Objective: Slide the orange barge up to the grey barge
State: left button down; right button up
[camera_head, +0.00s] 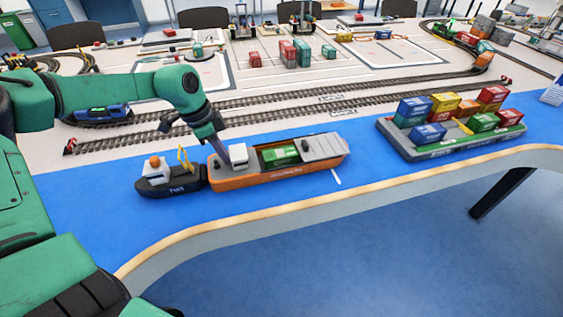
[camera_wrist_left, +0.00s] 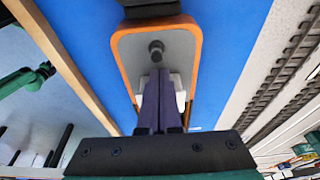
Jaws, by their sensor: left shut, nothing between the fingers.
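The orange barge (camera_head: 285,174) floats on the blue water surface, with a green container on its deck and a white block (camera_head: 238,154) near its left end. The grey barge (camera_head: 462,150) lies further right, loaded with several colored containers, and a clear blue gap separates the two. My left gripper (camera_head: 222,156) is shut and empty, pointing down at the left end of the orange barge, beside the white block. In the left wrist view the shut fingers (camera_wrist_left: 161,98) are over the grey deck near a dark bollard (camera_wrist_left: 156,50); contact cannot be told. My right gripper is not in view.
A dark tug (camera_head: 170,185) with an orange-topped cabin sits just left of the orange barge. Rail tracks (camera_head: 330,100) with a blue locomotive (camera_head: 100,114) run behind the water. The curved table edge (camera_head: 330,200) is in front. Stacked containers (camera_head: 292,54) stand further back.

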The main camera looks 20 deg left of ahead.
aim_at(241, 151)
pick_arm(q)
jog(key=shift+w+d+f+b, duration=0.15)
jog(key=shift+w+d+b, duration=0.25)
jog(key=shift+d+b, duration=0.25)
jog(key=shift+w+d+b, duration=0.9)
jog(key=shift+d, duration=0.25)
jog(key=shift+w+d+b, duration=0.6)
jog(key=shift+w+d, duration=0.3)
jog(key=shift+d, duration=0.25)
jog(key=shift+w+d+b, duration=0.35)
jog(key=shift+w+d, duration=0.55)
jog(key=shift+d, duration=0.3)
jog(key=shift+w+d, duration=0.45)
jog(key=shift+d, duration=0.2)
jog(key=shift+w+d, duration=0.45)
jog(key=shift+d, duration=0.15)
jog(key=shift+s+a+r, duration=0.35)
jog(key=shift+s+a, duration=0.05)
jog(key=shift+a, duration=0.1)
notch_tip(241, 151, up, 10)
jog(key=p, duration=0.6)
jog(key=shift+p, duration=0.4)
